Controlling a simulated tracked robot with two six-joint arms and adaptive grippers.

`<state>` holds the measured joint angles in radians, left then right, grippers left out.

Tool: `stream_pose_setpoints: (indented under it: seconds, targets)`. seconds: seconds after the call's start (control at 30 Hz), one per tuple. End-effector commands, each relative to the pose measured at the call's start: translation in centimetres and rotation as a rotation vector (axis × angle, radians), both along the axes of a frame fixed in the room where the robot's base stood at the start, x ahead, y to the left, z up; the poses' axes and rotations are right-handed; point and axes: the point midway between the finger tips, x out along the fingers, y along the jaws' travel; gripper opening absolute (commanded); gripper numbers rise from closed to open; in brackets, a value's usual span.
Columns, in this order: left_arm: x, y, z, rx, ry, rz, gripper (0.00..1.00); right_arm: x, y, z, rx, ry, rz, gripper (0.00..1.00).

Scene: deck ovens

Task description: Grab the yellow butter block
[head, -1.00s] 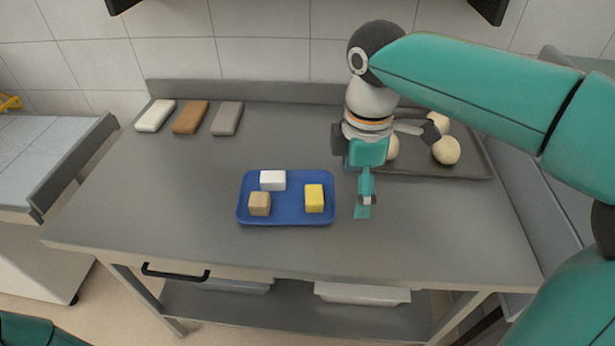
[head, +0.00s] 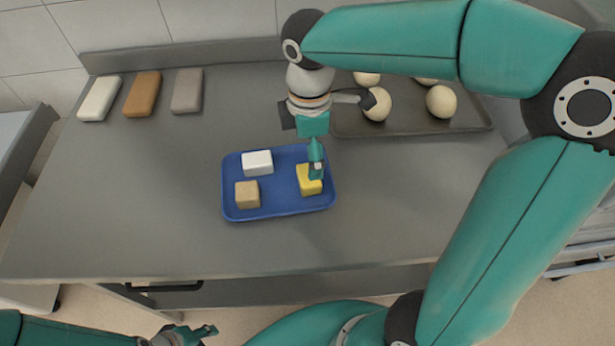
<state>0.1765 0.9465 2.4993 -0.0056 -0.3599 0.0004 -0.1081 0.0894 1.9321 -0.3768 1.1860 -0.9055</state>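The yellow butter block (head: 309,187) sits at the right side of the blue tray (head: 280,209). My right gripper (head: 316,172) points down at the block, its visible fingertip overlapping the block's upper right part in the picture. One finger hides what lies behind it, so I cannot tell whether it touches or grips the block. My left gripper (head: 203,332) is low at the bottom edge, in front of the table and away from the tray; its opening is unclear.
A white block (head: 257,162) and a tan block (head: 247,194) share the blue tray. A dark tray (head: 420,126) with several pale dough balls stands behind right. White, brown and grey bars (head: 187,91) lie at back left. The table front is clear.

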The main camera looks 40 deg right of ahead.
Motion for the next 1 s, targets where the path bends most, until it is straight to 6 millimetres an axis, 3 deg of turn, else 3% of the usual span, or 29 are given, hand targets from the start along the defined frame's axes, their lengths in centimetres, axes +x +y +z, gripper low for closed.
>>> stream_pose_setpoints:
  seconds: [0.1, 0.37, 0.7, 0.97, 1.0]
  targets:
    - [0.0, 0.0, -0.2, 0.0, -0.001, 0.0, 0.4, -0.1, -0.1, -1.8, -0.001, 0.004, -0.003, 0.94]
    - [0.0, 0.0, -0.1, 0.0, -0.001, 0.0, 0.4, -0.1, -0.1, -3.4, 0.0, 0.002, -0.003, 0.94]
    - [0.0, 0.0, -0.1, 0.0, -0.001, 0.0, 0.4, -0.2, 0.1, -7.6, -0.001, 0.001, -0.003, 0.94]
    - [0.0, 0.0, -0.1, 0.0, -0.001, 0.0, 0.4, -0.2, 0.1, -7.9, 0.0, 0.0, -0.004, 0.94]
    - [0.0, 0.0, -0.1, 0.0, -0.001, 0.0, 0.4, -0.2, 0.1, -7.9, 0.0, 0.0, -0.004, 0.89]
